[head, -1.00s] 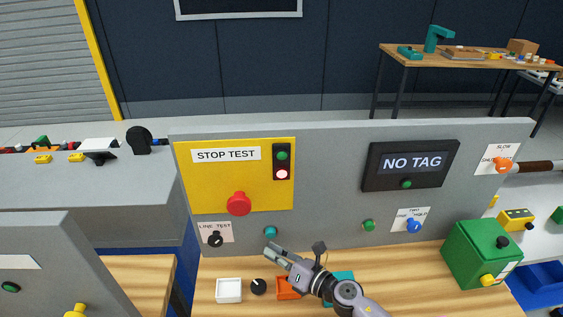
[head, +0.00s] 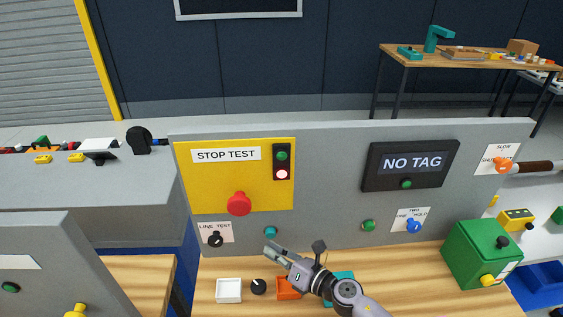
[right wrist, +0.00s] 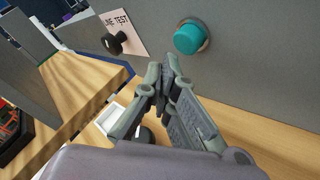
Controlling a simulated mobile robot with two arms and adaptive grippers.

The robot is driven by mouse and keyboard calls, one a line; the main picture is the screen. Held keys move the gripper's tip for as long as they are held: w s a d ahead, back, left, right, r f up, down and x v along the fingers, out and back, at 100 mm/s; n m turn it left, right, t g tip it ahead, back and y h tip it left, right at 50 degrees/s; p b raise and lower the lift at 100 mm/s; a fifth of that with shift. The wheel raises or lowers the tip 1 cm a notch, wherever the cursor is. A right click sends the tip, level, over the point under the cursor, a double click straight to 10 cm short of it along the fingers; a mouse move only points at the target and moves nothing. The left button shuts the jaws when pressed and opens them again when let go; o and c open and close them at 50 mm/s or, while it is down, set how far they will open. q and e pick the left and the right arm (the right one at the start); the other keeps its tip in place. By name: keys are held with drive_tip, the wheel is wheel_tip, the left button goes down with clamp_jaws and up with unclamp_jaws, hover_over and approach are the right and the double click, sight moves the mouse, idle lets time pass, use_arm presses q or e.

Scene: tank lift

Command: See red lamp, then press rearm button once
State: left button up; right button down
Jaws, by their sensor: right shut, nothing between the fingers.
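The signal lamp (head: 282,162) on the yellow STOP TEST panel (head: 210,187) has a bright, pinkish-white lower lens that looks lit red; its upper green lens looks darker. A red mushroom button (head: 239,204) sits below the sign. A teal button (head: 271,231), likely the rearm button, is on the grey wall below the panel; it also shows in the right wrist view (right wrist: 188,38). My right gripper (head: 270,250) is shut and empty, just below the teal button and apart from it. It also shows in the right wrist view (right wrist: 163,68). My left gripper is not in view.
A black LINE TEST knob (head: 215,240) is left of the teal button. A green button (head: 369,226) and a blue knob (head: 413,226) are to the right. A white tray (head: 229,291) and a green box (head: 482,254) stand on the wooden bench.

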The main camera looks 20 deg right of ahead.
drive_tip(key=shift+w, duration=0.1)
idle(0.4)
drive_tip(key=shift+w+d, duration=0.15)
drive_tip(key=shift+w, duration=0.2)
drive_tip(key=shift+w+d, duration=0.15)
drive_tip(key=shift+w, duration=0.3)
idle(0.6)
drive_tip(key=shift+s, duration=0.1)
drive_tip(key=shift+s+a, duration=0.3)
drive_tip(key=shift+s, duration=0.5)
drive_tip(key=shift+s, duration=0.1)
drive_tip(key=s, duration=0.2)
drive_tip(key=s+a, duration=0.1)
drive_tip(key=s, duration=0.2)
drive_tip(key=shift+s+a, duration=0.3)
